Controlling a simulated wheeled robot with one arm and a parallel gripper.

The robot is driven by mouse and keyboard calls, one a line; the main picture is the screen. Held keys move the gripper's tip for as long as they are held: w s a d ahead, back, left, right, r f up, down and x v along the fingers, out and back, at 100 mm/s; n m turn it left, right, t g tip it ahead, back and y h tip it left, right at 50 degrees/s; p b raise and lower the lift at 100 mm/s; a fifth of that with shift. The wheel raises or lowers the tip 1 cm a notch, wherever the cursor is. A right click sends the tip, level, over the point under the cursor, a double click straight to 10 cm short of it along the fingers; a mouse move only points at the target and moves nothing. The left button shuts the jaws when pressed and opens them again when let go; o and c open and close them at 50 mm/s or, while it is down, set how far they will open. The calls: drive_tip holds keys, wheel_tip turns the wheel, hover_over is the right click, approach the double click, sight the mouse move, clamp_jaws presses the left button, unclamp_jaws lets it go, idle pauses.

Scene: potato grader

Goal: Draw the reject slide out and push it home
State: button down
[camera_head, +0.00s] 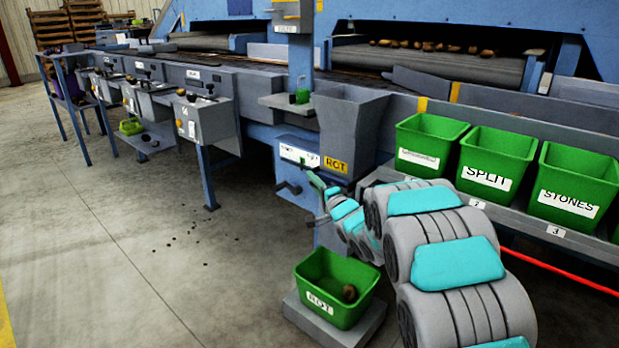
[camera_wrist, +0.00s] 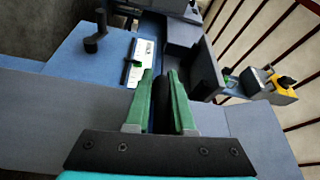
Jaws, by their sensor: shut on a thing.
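In the wrist view, the green fingers of my gripper (camera_wrist: 163,78) are shut on a dark rounded bar (camera_wrist: 160,112), which appears to be the reject slide's handle. The slide's body is mostly hidden, and I cannot tell how far out it stands. A dark angled lever (camera_head: 289,187) sticks out left of my gripper; it also shows in the wrist view (camera_wrist: 96,38).
A green ROT bin (camera_head: 313,291) holding a brown lump stands on a low grey plinth below my arm. Several green bins, including SPLIT (camera_head: 491,158) and STONES (camera_head: 566,187), line a shelf at right. The concrete floor at left is open, with small scattered bits.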

drive_tip(key=shift+w+d+r, duration=0.1)
drive_tip(key=shift+r, duration=0.3)
drive_tip(key=c, duration=1.1)
unclamp_jaws()
drive_tip(key=shift+o, duration=1.3)
drive_tip(key=shift+f, duration=0.2)
